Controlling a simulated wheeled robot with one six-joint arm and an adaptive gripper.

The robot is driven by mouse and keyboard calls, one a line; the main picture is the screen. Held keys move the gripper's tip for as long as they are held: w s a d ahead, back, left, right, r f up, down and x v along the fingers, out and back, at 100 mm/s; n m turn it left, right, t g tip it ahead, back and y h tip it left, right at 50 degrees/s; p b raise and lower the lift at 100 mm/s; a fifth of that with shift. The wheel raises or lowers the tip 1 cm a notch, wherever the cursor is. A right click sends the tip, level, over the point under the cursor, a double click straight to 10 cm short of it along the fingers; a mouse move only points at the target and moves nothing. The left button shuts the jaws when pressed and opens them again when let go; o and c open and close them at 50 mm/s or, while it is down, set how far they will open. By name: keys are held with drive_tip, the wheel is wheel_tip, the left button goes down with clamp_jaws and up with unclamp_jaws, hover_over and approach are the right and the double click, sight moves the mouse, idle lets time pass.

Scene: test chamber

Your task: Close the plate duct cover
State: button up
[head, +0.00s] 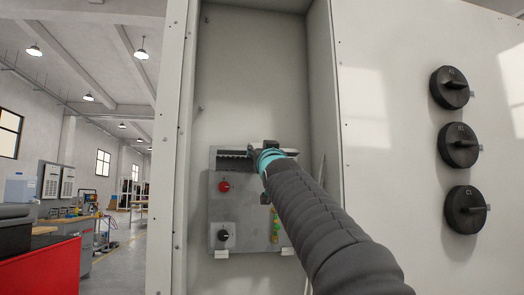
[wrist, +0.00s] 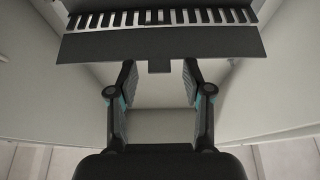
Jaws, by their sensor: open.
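The slotted duct (head: 232,154) runs across the top of a grey panel inside an open cabinet. In the wrist view its row of slots (wrist: 100,19) shows along the top. A flat dark-grey plate cover (wrist: 110,45) lies just below the slots, with a small tab (wrist: 159,67) at the middle of its lower edge. My gripper (wrist: 160,75) is open and empty, its two fingertips on either side of the tab and apart from it. In the head view my gripper (head: 268,150) is in front of the duct and hides its middle.
The panel (head: 250,205) carries a red button (head: 224,187), a black knob (head: 224,235) and several small coloured lamps (head: 275,228). Cabinet walls stand close on both sides. Several black rotary switches (head: 459,145) are on the right wall. A red cart (head: 45,268) is at lower left.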

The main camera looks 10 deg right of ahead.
clamp_jaws()
drive_tip(key=shift+f+b, duration=0.2)
drive_tip(key=shift+b, duration=0.25)
